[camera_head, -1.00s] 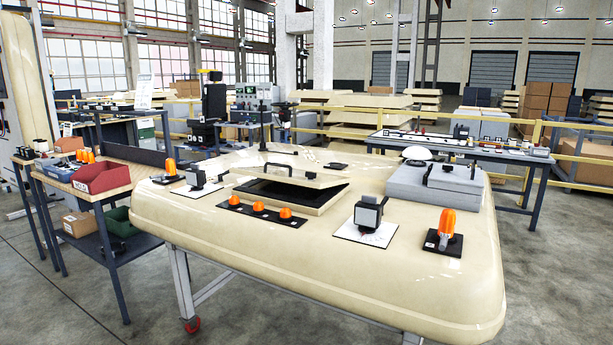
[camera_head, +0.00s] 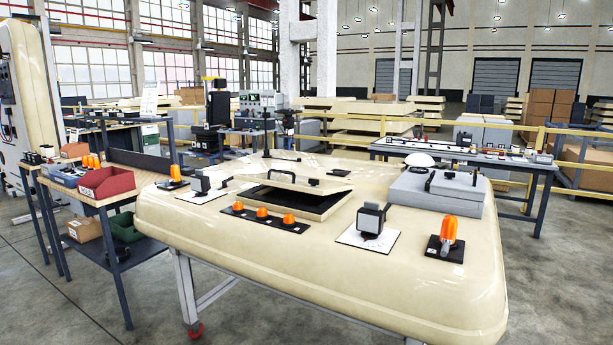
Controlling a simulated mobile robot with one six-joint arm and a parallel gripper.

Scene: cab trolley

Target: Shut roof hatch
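The roof hatch (camera_head: 287,181) is a cream lid with dark handles, set in the top of a large cream cab roof (camera_head: 290,255). The lid stands slightly raised, and a dark gap shows between it and its cream frame (camera_head: 325,207) along the near and right sides. A small black handle sits on the lid at its right, and another black bar rises at its left edge. My gripper is not in the view.
Orange beacons (camera_head: 262,213) line a black strip before the hatch. A black lamp (camera_head: 372,218), a single beacon (camera_head: 447,232) and a grey unit (camera_head: 437,190) stand to the right. A bench with a red bin (camera_head: 106,183) is at left. Bare floor lies in front.

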